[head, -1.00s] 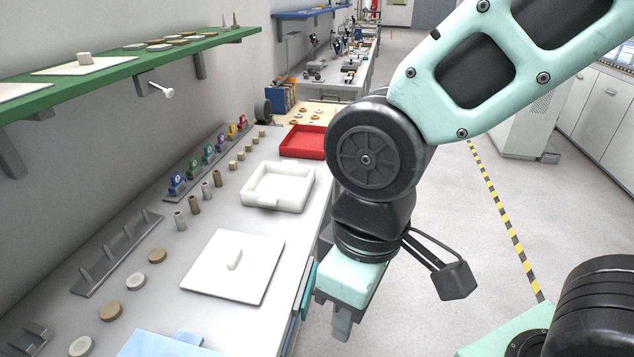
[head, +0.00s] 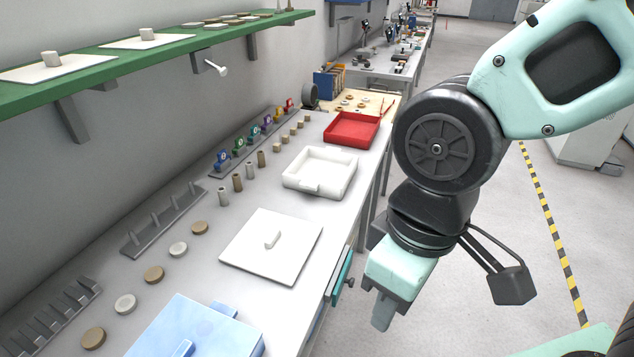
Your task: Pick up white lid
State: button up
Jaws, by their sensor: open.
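The white lid (head: 290,262) is a flat square plate with a small raised handle (head: 272,238) at its middle. It lies flat on the grey bench, near the front edge. The white box (head: 341,186), an open square tray, stands behind it on the same bench. My gripper (head: 384,322) points down to the right of the lid, beyond the bench's front edge and over the floor, apart from the lid. It looks empty. Its fingers are small and mostly seen from the side.
A blue lid (head: 215,335) lies at the bottom of the bench and a red tray (head: 353,130) stands behind the white box. Several round discs (head: 154,275) and a grey rack (head: 165,222) line the wall side. A green shelf (head: 120,55) overhangs the left.

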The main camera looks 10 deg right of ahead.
aim_at(271, 244)
jog(key=l+u, duration=0.1)
jog(key=u, duration=1.2)
jog(key=l+u, duration=0.8)
jog(key=u, duration=0.15)
jog(key=k+l+u, duration=0.2)
jog(key=u, duration=0.3)
jog(key=k+l, duration=0.2)
jog(key=l, duration=0.2)
jog(key=k+l+u, duration=0.15)
jog(key=k+l, duration=0.35)
jog(key=l, duration=0.2)
jog(key=i+u, duration=0.05)
